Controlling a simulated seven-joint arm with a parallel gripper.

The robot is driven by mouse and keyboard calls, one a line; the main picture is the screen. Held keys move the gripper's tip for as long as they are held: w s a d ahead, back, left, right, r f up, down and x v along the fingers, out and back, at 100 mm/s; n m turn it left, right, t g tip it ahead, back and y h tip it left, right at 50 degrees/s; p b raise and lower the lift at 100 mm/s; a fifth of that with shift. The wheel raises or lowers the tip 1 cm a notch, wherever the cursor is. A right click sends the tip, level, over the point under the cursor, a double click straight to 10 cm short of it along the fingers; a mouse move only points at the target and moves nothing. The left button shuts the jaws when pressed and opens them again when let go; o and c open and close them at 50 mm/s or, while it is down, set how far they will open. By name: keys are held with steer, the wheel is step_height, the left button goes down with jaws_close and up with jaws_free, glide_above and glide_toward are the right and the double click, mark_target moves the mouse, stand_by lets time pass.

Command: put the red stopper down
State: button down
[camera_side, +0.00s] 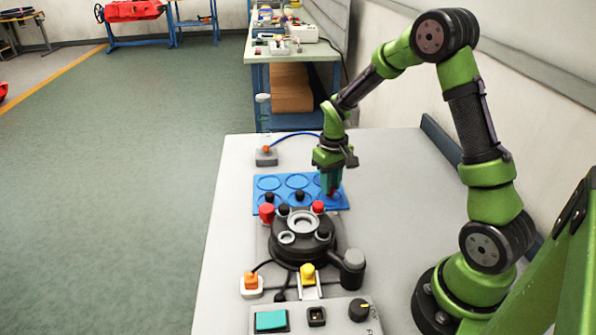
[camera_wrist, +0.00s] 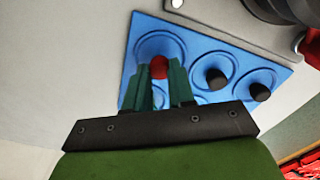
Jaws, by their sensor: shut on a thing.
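My gripper (camera_side: 330,184) is at the right end of the blue tray (camera_side: 262,206), low over its front right round recess. In the wrist view my gripper (camera_wrist: 159,78) is shut on a red stopper (camera_wrist: 160,66), which shows between the fingertips over one recess of the blue tray (camera_wrist: 195,46). The stopper also shows as a small dark red spot in the side view (camera_side: 332,194), mostly hidden by the fingers. I cannot tell whether it touches the tray. Black stoppers (camera_wrist: 216,79) sit in the other two recesses of that row.
A round black device (camera_side: 303,247) stands in front of the tray, with red stoppers (camera_side: 318,206) and black ones on its rim. A grey block with an orange top (camera_side: 266,156) stands behind the tray. The table right of the tray (camera_side: 395,190) is clear.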

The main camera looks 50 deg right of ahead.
steer(key=shift+f, duration=0.3)
steer(key=c, duration=1)
jaws_free()
steer(key=shift+o, duration=0.2)
step_height(320, 180, up, 11)
steer(key=s+a+r+t+y, duration=0.1)
steer(key=s+a+r+t, duration=0.2)
steer(key=s+a+r, duration=0.2)
steer(key=s+a+r+t+y, duration=0.1)
steer(key=s+a+r+t, duration=0.3)
steer(key=s+a, duration=0.6)
steer(key=shift+a+r+m, duration=0.3)
steer(key=shift+a+r, duration=0.05)
steer(key=shift+r, duration=0.5)
